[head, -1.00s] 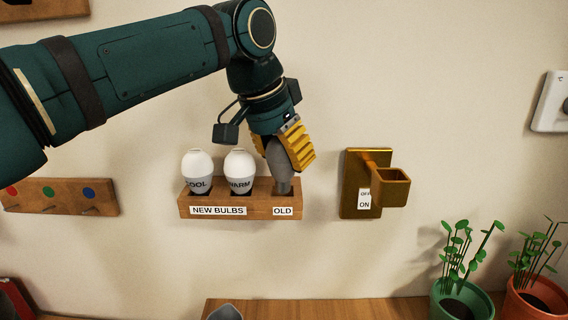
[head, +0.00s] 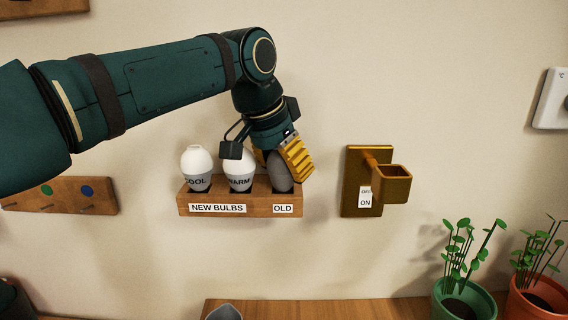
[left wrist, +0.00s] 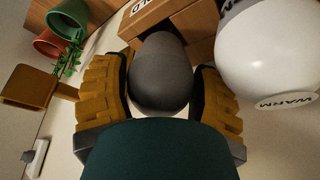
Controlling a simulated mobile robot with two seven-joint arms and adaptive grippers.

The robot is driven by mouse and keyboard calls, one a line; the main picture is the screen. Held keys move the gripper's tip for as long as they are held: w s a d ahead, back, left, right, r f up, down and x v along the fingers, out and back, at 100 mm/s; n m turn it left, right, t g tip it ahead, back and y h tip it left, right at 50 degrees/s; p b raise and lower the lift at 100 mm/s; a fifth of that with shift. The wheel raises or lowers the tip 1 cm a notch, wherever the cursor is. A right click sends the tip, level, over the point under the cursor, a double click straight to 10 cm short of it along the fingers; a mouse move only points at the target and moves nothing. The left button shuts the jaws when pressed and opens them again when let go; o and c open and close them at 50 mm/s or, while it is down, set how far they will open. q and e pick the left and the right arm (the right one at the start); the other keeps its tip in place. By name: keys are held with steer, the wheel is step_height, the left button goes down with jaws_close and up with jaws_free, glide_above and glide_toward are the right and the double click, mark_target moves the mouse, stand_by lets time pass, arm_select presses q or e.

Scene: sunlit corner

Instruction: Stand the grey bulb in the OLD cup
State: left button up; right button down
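The grey bulb (head: 281,174) is upright, with its lower end inside the OLD cup (head: 288,199), the right-hand hole of the wooden rack. The cup's rim hides its base. My left gripper (head: 279,162) reaches down from above, its yellow fingers on both sides of the bulb. My right gripper is not in view.
The white WARM bulb (head: 239,166) stands close left of my gripper, with the COOL bulb (head: 196,166) beyond it. A brass switch (head: 393,184) sticks out to the right. Potted plants (head: 463,296) stand lower right. The wall between rack and switch is clear.

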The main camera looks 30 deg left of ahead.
arm_select(q)
steer(key=shift+o, duration=1.3)
steer(key=shift+s+r, duration=0.1)
steer(key=shift+r, duration=0.45)
steer(key=p+v, duration=0.3)
steer(key=v, duration=0.8)
steer(key=shift+s+r, duration=0.1)
